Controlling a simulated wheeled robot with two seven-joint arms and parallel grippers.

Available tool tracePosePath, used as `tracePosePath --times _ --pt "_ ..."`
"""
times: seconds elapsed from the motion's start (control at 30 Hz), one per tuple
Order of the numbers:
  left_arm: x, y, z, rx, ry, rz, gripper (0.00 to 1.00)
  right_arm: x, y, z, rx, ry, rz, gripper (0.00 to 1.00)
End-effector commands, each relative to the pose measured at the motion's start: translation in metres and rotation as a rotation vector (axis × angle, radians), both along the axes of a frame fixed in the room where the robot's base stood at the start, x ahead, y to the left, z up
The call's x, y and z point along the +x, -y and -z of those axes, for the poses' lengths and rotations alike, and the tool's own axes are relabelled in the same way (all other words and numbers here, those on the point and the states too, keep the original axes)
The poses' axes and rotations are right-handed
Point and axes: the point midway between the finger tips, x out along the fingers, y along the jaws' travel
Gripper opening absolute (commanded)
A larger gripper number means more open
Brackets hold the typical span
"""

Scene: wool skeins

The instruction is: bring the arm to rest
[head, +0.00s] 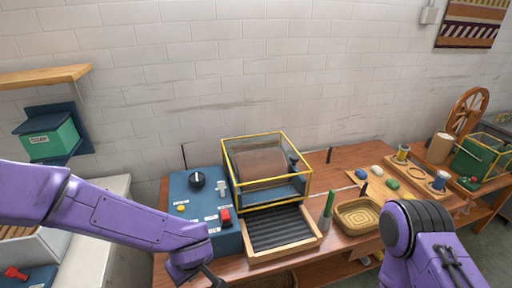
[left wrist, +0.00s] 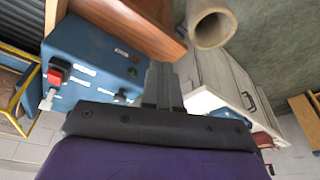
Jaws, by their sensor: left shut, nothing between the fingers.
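My left arm reaches in from the left in the head view, and my left gripper (head: 212,279) hangs at the bottom edge, in front of the blue control box (head: 200,205). In the left wrist view the two dark fingers of my left gripper (left wrist: 162,84) are together with nothing between them. The blue box also shows in the left wrist view (left wrist: 95,58), beside the fingers and apart from them. My right arm shows at the lower right of the head view; its gripper is out of the frame.
A yellow-framed drum machine (head: 267,137) with a ribbed black tray (head: 275,229) stands on the wooden table. A white cabinet (head: 98,230) stands at left.

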Motion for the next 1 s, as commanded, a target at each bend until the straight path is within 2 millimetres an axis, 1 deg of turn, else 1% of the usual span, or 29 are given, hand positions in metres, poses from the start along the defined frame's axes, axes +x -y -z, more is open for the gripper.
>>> tracePosePath --times 0.03,0.07,0.17,0.2,0.27,0.3,0.37,0.4,0.47,0.5,0.53,0.6,0.67,0.7,0.8,1.0 --pt "0.000 -0.012 0.015 0.037 0.035 -0.039 0.00 0.000 0.000 0.006 0.000 0.000 0.000 0.00" --pt "0.001 -0.020 0.022 0.057 0.064 -0.065 0.00 0.000 0.000 0.008 0.000 0.000 0.000 0.00" --pt "-0.001 -0.050 0.063 0.127 0.171 -0.136 0.00 0.000 0.000 0.024 0.000 0.000 0.000 0.00" --pt "-0.005 -0.063 0.084 0.149 0.220 -0.155 0.00 0.000 0.000 0.032 0.000 0.000 0.000 0.00" --pt "-0.016 -0.081 0.124 0.167 0.285 -0.161 0.00 0.000 0.000 0.049 0.000 0.000 0.000 0.00" --pt "-0.028 -0.091 0.154 0.166 0.317 -0.148 0.00 0.000 0.000 0.061 0.000 0.000 0.000 0.00" --pt "-0.054 -0.104 0.202 0.145 0.335 -0.105 0.00 0.000 0.000 0.082 0.000 0.000 0.000 0.00" --pt "-0.075 -0.110 0.231 0.123 0.323 -0.066 0.00 0.000 0.000 0.094 0.000 0.000 0.000 0.00" --pt "-0.108 -0.117 0.267 0.098 0.275 0.008 0.00 0.000 0.000 0.110 0.000 0.000 0.000 0.00" --pt "-0.129 -0.121 0.286 0.094 0.231 0.064 0.00 0.000 0.000 0.118 0.000 0.000 0.000 0.00" --pt "-0.144 -0.125 0.298 0.096 0.196 0.105 0.00 0.000 0.000 0.124 0.000 0.000 0.000 0.00" --pt "-0.174 -0.135 0.318 0.114 0.122 0.150 0.00 0.000 0.000 0.134 0.000 0.000 0.000 0.00" --pt "-0.191 -0.142 0.329 0.130 0.079 0.162 0.00 0.000 0.000 0.139 0.000 0.000 0.000 0.00" --pt "-0.199 -0.141 0.335 0.133 0.060 0.168 0.00 0.000 0.000 0.142 0.000 0.000 0.000 0.00" --pt "-0.207 -0.140 0.338 0.130 0.040 0.171 0.00 0.000 0.000 0.142 0.000 0.000 0.000 0.00" --pt "-0.207 -0.140 0.338 0.130 0.040 0.171 0.00 0.000 0.000 0.142 0.000 0.000 0.000 0.00"
